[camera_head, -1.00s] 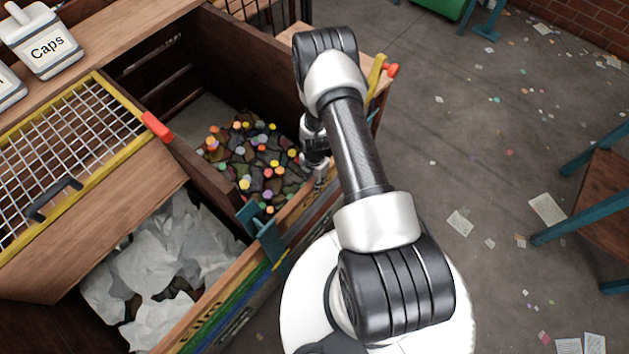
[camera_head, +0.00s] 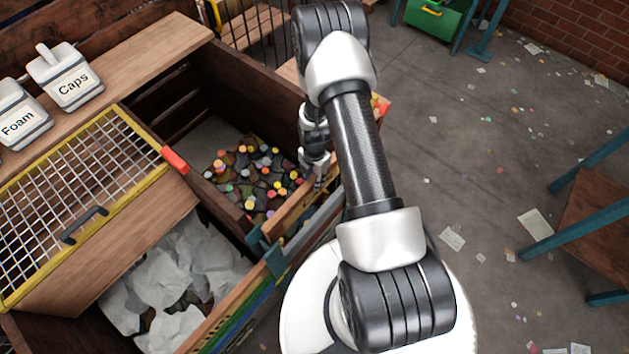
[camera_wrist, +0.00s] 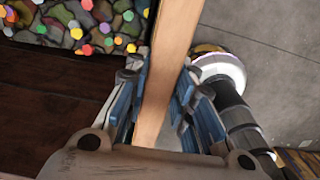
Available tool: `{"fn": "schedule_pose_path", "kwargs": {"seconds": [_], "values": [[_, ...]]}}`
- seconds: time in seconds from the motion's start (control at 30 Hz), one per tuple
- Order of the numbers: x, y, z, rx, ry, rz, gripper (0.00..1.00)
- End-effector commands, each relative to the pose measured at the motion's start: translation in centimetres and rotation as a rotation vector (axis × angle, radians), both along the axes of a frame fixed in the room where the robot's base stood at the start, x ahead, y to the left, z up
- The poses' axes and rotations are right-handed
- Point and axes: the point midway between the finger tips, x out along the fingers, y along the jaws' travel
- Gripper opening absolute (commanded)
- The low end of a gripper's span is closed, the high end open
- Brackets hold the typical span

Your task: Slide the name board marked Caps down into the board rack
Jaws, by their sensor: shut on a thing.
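My gripper (camera_head: 318,172) is shut on a wooden board (camera_wrist: 168,60), which runs between its fingers in the wrist view. In the head view the board (camera_head: 294,208) stands along the front edge of the bin of bottles, partly hidden by my arm. Its marked face is turned away, so I cannot read a name. A teal bracket (camera_head: 272,254), seemingly part of the board rack, is by the board's left end. The rack's right part is hidden behind my arm. I cannot tell how deep the board sits in it.
A yellow-framed mesh lid (camera_head: 80,190) with a red corner lies left.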

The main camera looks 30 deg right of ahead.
Motion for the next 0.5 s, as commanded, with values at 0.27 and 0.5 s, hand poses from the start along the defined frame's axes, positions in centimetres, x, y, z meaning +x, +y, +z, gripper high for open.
{"fn": "schedule_pose_path", "kwargs": {"seconds": [0.27,0.5], "values": [[0.2,-0.1,6.2,-0.001,-0.004,0.000,0.00],[0.2,-0.1,10.7,-0.001,-0.005,0.000,0.00]]}}
